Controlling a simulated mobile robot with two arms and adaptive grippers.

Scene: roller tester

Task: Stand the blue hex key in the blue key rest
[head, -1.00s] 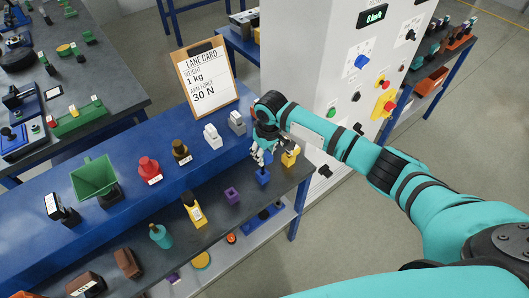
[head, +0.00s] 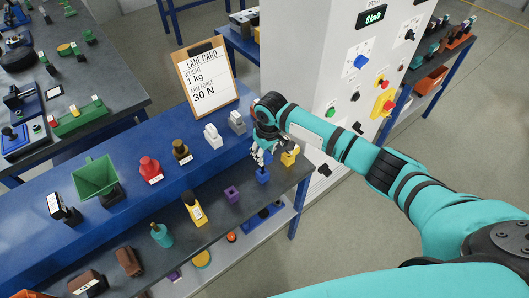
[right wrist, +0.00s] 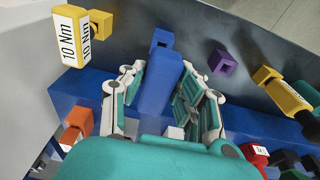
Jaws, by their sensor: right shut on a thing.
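My right gripper (head: 261,157) is at the right end of the dark shelf. In the right wrist view its fingers (right wrist: 163,98) are closed on both sides of the blue hex key (right wrist: 158,88). The blue key rest (right wrist: 162,38), a small blue block with an opening, is just past the key's far end in that view. In the head view the rest (head: 263,176) stands on the shelf right below the fingertips. The key's lower end is hard to make out, so I cannot tell whether it touches the rest. My left gripper is out of view.
A yellow holder (head: 290,156) stands close to the right of the blue rest, with a yellow 10 Nm piece (right wrist: 70,35) by it. A purple block (head: 232,194) and a yellow tool (head: 194,209) stand to the left. The grey machine cabinet (head: 320,80) rises behind.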

